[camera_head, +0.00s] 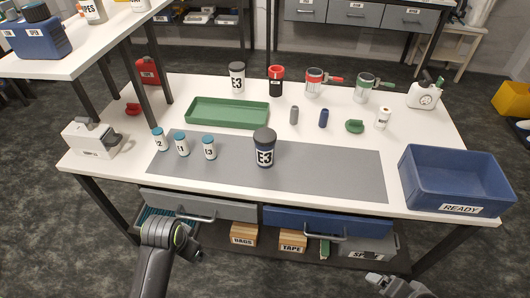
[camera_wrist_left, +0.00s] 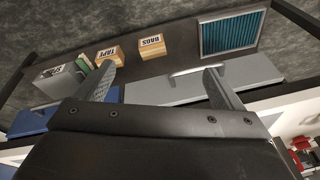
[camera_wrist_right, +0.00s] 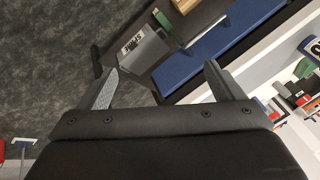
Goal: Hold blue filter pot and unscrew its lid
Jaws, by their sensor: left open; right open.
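The blue filter pot (camera_head: 264,152), dark blue with a white E3 label, stands upright on the grey mat (camera_head: 330,172) at the middle of the bench. Its dark grey lid (camera_head: 264,134) sits on top. My left gripper (camera_head: 190,246) is below the bench's front edge, apart from the pot; its spread fingers show in the left wrist view (camera_wrist_left: 158,82). My right gripper (camera_head: 375,280) is low at the front right, also apart from the pot; its open, empty fingers show in the right wrist view (camera_wrist_right: 160,82).
Several small blue-capped jars (camera_head: 182,145) stand left of the pot. A green tray (camera_head: 228,113) lies behind it. A blue READY crate (camera_head: 455,180) is at the right. Drawers (camera_head: 330,224) and a lower shelf with boxes (camera_head: 243,236) are under the bench. The mat right of the pot is clear.

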